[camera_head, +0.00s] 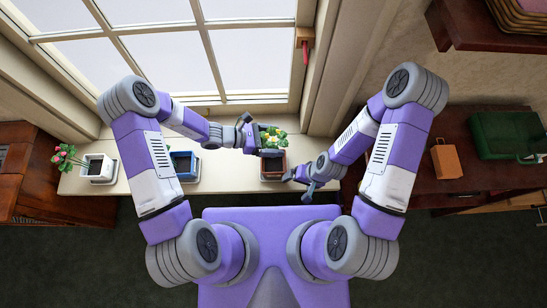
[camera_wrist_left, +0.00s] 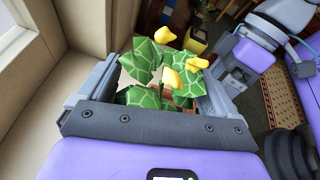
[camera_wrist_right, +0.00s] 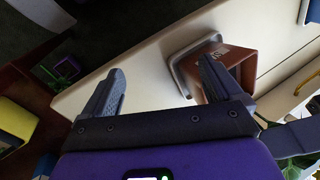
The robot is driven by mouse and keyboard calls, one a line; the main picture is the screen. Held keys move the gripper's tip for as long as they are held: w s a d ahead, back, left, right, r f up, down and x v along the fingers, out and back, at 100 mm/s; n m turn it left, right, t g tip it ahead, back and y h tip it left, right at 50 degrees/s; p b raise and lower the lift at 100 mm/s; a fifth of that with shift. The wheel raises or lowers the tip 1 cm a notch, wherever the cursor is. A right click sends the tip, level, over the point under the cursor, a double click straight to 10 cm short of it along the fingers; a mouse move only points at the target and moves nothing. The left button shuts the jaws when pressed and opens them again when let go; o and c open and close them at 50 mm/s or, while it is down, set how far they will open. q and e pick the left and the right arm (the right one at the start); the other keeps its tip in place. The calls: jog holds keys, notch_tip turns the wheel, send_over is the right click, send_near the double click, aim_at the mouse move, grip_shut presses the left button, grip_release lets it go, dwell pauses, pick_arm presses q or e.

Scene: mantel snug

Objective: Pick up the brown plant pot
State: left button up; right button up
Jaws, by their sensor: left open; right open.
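The brown plant pot (camera_head: 273,166) stands upright on a pale saucer on the window ledge; it also shows in the right wrist view (camera_wrist_right: 232,62), with small lettering. A leafy plant with yellow flowers (camera_head: 276,140) rises at the pot and fills the left wrist view (camera_wrist_left: 150,75). My left gripper (camera_head: 260,137) is open, its fingers on either side of the leaves, above the pot. Leaves hide most of the pot there. My right gripper (camera_head: 298,183) is open beside the pot's right side; one finger overlaps the pot in the right wrist view, and contact cannot be told.
A blue pot (camera_head: 184,163) and a white pot (camera_head: 98,169) with a pink-flowered plant stand further left on the ledge (camera_head: 225,176). The window rises behind. On the right, a dark wooden top holds an orange box (camera_head: 446,162) and a green case (camera_head: 500,135).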

pick_arm(q)
jog(key=shift+d+f, duration=0.1)
jog(key=shift+d, duration=0.1)
grip_shut()
dwell(0.5)
